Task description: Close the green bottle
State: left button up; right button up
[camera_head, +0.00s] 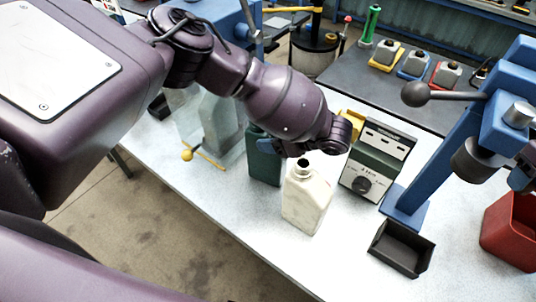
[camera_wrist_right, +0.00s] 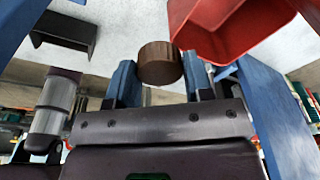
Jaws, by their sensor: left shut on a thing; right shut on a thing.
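The dark green bottle (camera_head: 264,165) stands on the table behind the pale bottle, its top hidden by my left arm. My left gripper (camera_head: 285,150) is at the green bottle's upper right side, shut on it; its fingertips are mostly hidden. The pale bottle (camera_head: 306,203) stands upright in front with a dark, open-looking neck. In the right wrist view, my right gripper (camera_wrist_right: 160,82) is shut on a brown cylinder (camera_wrist_right: 158,61), perhaps a cap. Whether the green bottle's mouth is open is hidden.
A meter box with a dial (camera_head: 376,165) stands right of the bottles. The blue press (camera_head: 405,205) rises beside it. A black tray (camera_head: 400,250) and a red bin (camera_head: 510,232) are at the front right. A yellow-ended rod (camera_head: 205,157) lies left. The front table strip is clear.

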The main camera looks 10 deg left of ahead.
pick_arm(q)
jog(key=shift+r, duration=0.15)
grip_shut()
jog(key=shift+w+r, duration=0.1)
jog(key=shift+r, duration=0.5)
notch_tip(320, 180, up, 19)
jog(key=b, duration=0.1)
jog(key=shift+f, duration=0.15)
